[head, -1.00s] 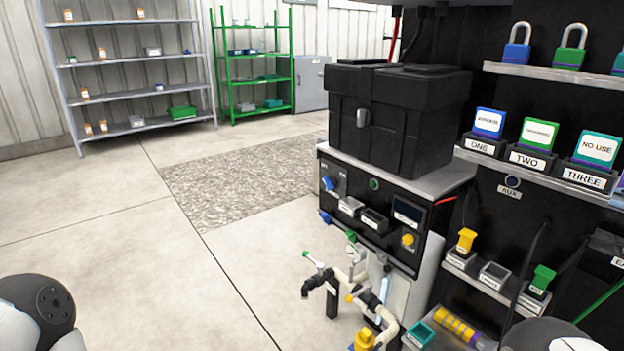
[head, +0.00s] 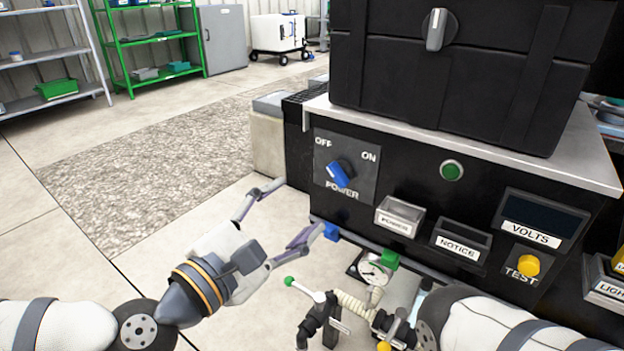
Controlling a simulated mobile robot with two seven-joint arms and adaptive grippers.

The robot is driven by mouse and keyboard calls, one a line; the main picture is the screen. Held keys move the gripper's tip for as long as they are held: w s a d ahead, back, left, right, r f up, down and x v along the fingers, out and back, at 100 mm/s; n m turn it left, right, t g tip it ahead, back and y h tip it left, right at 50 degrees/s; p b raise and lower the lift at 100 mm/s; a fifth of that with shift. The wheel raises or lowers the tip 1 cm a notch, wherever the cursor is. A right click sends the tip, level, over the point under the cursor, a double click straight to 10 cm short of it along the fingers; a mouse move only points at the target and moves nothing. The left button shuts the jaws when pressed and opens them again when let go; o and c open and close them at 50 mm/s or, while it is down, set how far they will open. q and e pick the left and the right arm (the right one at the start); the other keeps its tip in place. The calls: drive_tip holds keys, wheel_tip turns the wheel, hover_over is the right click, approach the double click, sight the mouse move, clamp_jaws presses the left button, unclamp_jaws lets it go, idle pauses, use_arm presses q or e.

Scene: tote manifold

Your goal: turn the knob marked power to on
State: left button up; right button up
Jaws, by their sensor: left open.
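The power knob (head: 340,174) is a blue handle on a dark plate on the front of the black panel. OFF is printed at its upper left, ON at its upper right and POWER below. Its handle slants from the upper left, the OFF side, to the lower right. My left gripper (head: 300,206) is open and empty, to the lower left of the knob and apart from it in the picture. Its two fingers are spread toward the panel. My right arm (head: 490,322) shows at the lower right, but its gripper is not seen.
A black case (head: 460,75) stands on the panel's top. A green button (head: 452,171), label trays and a yellow TEST button (head: 529,265) are right of the knob. A blue handle (head: 331,232) is near the lower finger. A gauge (head: 374,270) and pipework stand below. Floor at left is clear.

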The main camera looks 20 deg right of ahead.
sight(337, 176)
use_arm(q)
drive_tip(key=b+x, duration=0.1)
drive_tip(key=x, duration=1)
drive_tip(key=shift+s+d+b, duration=0.15)
drive_tip(key=shift+d+b, duration=0.2)
drive_tip(key=c, duration=1.2)
